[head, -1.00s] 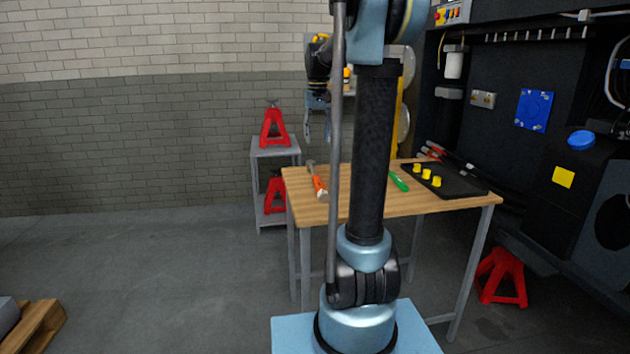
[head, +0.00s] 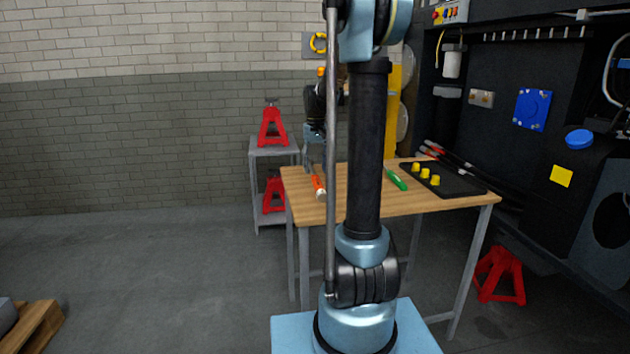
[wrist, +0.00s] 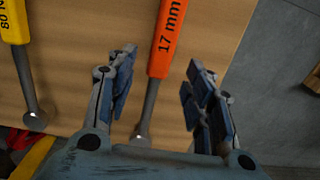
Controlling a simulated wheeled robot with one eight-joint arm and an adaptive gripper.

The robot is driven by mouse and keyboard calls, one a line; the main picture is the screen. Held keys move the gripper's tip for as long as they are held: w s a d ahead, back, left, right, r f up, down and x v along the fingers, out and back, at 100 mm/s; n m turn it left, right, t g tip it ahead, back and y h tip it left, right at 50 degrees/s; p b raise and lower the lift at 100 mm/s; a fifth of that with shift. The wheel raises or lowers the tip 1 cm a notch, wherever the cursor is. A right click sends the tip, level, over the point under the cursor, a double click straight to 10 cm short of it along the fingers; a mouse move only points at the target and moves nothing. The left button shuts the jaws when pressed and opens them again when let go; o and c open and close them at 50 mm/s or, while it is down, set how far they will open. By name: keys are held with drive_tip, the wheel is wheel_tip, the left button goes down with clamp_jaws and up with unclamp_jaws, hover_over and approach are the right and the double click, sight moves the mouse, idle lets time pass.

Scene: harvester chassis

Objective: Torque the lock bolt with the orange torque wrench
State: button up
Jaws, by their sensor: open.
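The orange torque wrench (head: 318,187) lies on the wooden table near its left end. In the wrist view its orange handle (wrist: 168,38), marked "17 mm", and grey shaft run between my open fingers. My gripper (wrist: 160,95) is open, with one finger on each side of the wrench and not closed on it. In the head view my gripper (head: 315,160) is just over the wrench, partly hidden by my arm. I cannot tell the exact height above the table. I cannot make out the lock bolt in these frames.
A yellow-handled tool (wrist: 15,25) lies left of the wrench in the wrist view. A green-handled tool (head: 397,181) and a black tray (head: 455,183) with yellow pieces are on the table's right part. The dark chassis (head: 500,100) stands at right. Red stands (head: 270,128) sit on a grey shelf.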

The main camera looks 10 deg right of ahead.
sight(315, 176)
drive_tip(key=shift+w+f, duration=0.1)
drive_tip(key=shift+f, duration=2.6)
drive_tip(key=shift+c, duration=0.4)
clamp_jaws()
